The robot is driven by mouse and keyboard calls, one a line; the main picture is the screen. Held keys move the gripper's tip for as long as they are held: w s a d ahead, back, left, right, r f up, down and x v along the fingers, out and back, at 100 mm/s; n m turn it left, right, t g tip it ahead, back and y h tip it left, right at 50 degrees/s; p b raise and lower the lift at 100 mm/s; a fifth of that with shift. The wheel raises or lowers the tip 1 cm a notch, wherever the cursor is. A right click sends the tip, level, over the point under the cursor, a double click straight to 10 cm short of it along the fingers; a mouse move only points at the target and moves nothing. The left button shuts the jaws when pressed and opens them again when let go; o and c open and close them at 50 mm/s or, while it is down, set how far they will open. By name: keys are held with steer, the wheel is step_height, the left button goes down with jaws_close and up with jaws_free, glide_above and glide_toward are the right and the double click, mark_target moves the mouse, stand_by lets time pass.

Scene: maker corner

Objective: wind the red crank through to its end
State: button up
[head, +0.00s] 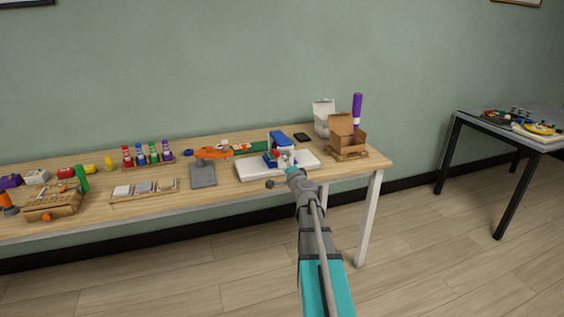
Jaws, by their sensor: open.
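A white flat base (255,172) lies on the wooden table, right of its middle. A blue upright part (281,138) stands on it, with a small blue and red part (270,160) low at its left. I cannot make out a red crank for certain; the red part may belong to it. My gripper (285,160) is open at the front of the blue part and hides some of it. Whether it touches anything is too small to tell.
Left of the base are a grey plate (203,175), an orange tool (212,153) and a row of colored bottles (147,154). A second table (548,145) stands at right.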

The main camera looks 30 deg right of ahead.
steer(key=shift+v, duration=0.85)
steer(key=shift+r, duration=0.1)
steer(key=c, duration=0.3)
steer(key=shift+d+r+p, duration=0.2)
steer(key=shift+d+p, duration=0.15)
steer(key=shift+c, duration=1.1)
steer(key=shift+w+d+r+n+y+p, duration=0.1)
steer(key=shift+d+r+n+y+p, duration=0.2)
steer(key=shift+d+n+p, duration=0.2)
steer(key=shift+d+r+n+y+p, duration=0.2)
steer(key=shift+d+r+n+p, duration=0.25)
steer(key=shift+d+n, duration=0.1)
steer(key=c, duration=0.4)
steer(key=d+n+y+p, duration=0.1)
steer(key=d+r+n+p, duration=0.1)
steer(key=d, duration=0.1)
steer(key=d+r+n+y+p, duration=0.1)
steer(key=d, duration=0.1)
steer(key=shift+s+n+y, duration=0.3)
steer(key=shift+s+n, duration=0.05)
steer(key=shift+s, duration=0.05)
jaws_close()
steer(key=shift+s+d+g, duration=0.15)
steer(key=shift+s+g, duration=0.05)
steer(key=shift+g, duration=0.1)
